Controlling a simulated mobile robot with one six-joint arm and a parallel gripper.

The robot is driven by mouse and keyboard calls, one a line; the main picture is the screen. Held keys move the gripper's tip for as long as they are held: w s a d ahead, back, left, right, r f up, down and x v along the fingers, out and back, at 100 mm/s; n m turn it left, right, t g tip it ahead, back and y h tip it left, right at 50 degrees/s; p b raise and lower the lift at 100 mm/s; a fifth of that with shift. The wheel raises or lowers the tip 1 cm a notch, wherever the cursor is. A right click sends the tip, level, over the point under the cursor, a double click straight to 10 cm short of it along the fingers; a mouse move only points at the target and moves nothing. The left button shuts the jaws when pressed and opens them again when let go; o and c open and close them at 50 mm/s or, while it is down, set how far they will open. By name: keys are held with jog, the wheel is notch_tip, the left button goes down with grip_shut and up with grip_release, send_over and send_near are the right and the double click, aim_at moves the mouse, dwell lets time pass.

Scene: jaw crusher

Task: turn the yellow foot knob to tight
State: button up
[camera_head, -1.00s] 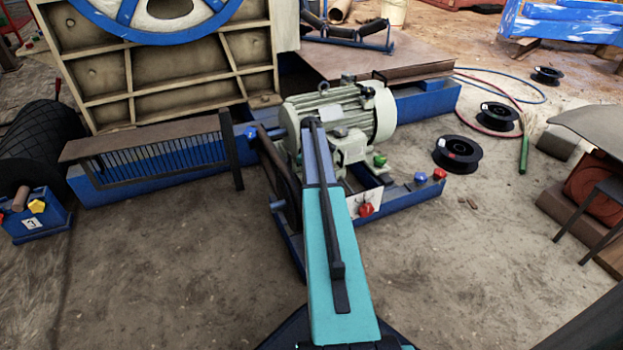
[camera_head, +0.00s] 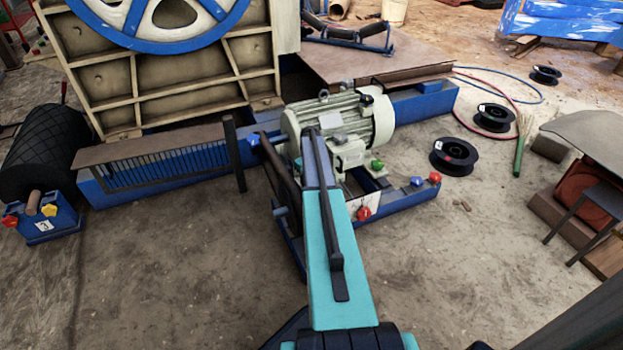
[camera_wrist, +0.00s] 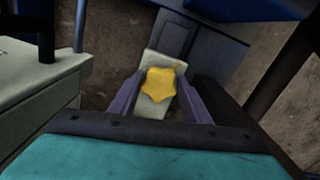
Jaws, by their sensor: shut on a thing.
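The yellow foot knob (camera_wrist: 158,84) is star-shaped and sits on a pale foot plate (camera_wrist: 153,112) in the wrist view. My gripper (camera_wrist: 160,80) is shut on the knob, with one purple finger on each side. In the head view the pale green motor (camera_head: 338,122) stands on a blue base, and my teal forearm reaches toward its near side. The gripped knob and my fingertips are hidden there. I see no mark showing whether the knob is tight or loose.
Other knobs show on the base: green (camera_head: 377,165), blue (camera_head: 416,181) and red (camera_head: 363,213). Another yellow knob (camera_head: 48,210) is on the blue bracket at left. A dark pulley or belt part (camera_head: 278,170) stands close left of my arm.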

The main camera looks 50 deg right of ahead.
jog(key=m+p, duration=0.4)
jog(key=p, duration=0.1)
jog(key=m+p, duration=0.2)
jog(key=shift+w+a+r+m, duration=0.1)
jog(key=shift+r+m, duration=0.15)
jog(key=shift+m, duration=0.05)
jog(key=m+p, duration=0.3)
jog(key=m, duration=0.1)
jog(key=shift+w+f+p, duration=0.1)
jog(key=shift+p, duration=0.2)
jog(key=shift+f+m+p, duration=0.1)
jog(key=shift+m+p, duration=0.35)
jog(key=shift+m, duration=0.35)
jog(key=o, duration=1)
jog(key=shift+o, duration=0.2)
notch_tip(320, 180, up, 14)
jog(key=p, duration=0.2)
